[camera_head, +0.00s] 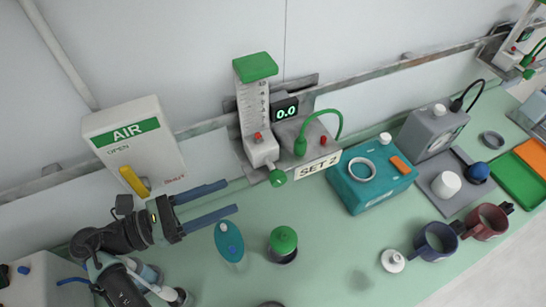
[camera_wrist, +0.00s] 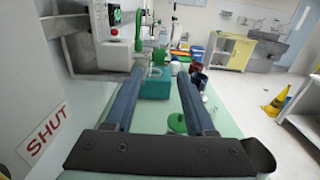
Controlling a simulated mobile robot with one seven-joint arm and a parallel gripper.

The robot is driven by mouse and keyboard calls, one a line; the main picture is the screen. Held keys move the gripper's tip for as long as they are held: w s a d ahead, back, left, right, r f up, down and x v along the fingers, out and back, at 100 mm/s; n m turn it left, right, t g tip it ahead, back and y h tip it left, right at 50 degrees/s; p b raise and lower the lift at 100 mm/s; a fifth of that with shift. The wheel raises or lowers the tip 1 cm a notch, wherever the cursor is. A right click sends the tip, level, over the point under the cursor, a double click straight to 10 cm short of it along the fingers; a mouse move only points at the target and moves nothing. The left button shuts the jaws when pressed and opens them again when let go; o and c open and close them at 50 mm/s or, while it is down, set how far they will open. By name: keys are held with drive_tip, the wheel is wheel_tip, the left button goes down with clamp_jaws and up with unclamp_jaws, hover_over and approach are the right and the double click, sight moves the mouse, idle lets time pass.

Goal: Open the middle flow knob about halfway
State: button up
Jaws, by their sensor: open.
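A flowmeter (camera_head: 253,115) with a green cap and a clear scaled tube stands at the wall in the head view. Its green flow knob (camera_head: 278,178) sticks out at its lower front. The display (camera_head: 285,112) beside it reads 0.0, and the sign below (camera_head: 318,166) says SET 2. My gripper (camera_head: 232,196) is open and empty, left of the knob and apart from it, with its fingers pointing right toward it. In the wrist view the open fingers (camera_wrist: 160,68) frame empty space. The display (camera_wrist: 117,15) shows at upper left there; I cannot clearly pick out the knob.
A white AIR box (camera_head: 130,145) with a yellow lever hangs left. A teal box (camera_head: 370,177), a green-lidded jar (camera_head: 283,243), a blue-green oval item (camera_head: 229,241) and mugs (camera_head: 436,241) stand on the green counter. A green hose (camera_head: 322,115) arches right of the flowmeter. Another flowmeter set (camera_head: 510,47) is far right.

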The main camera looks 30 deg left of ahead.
sight(271, 180)
drive_tip(key=p+x, duration=0.4)
drive_tip(key=x, duration=0.8)
drive_tip(key=shift+w+d, duration=0.2)
drive_tip(key=shift+d, duration=0.05)
drive_tip(key=shift+f, duration=0.15)
clamp_jaws()
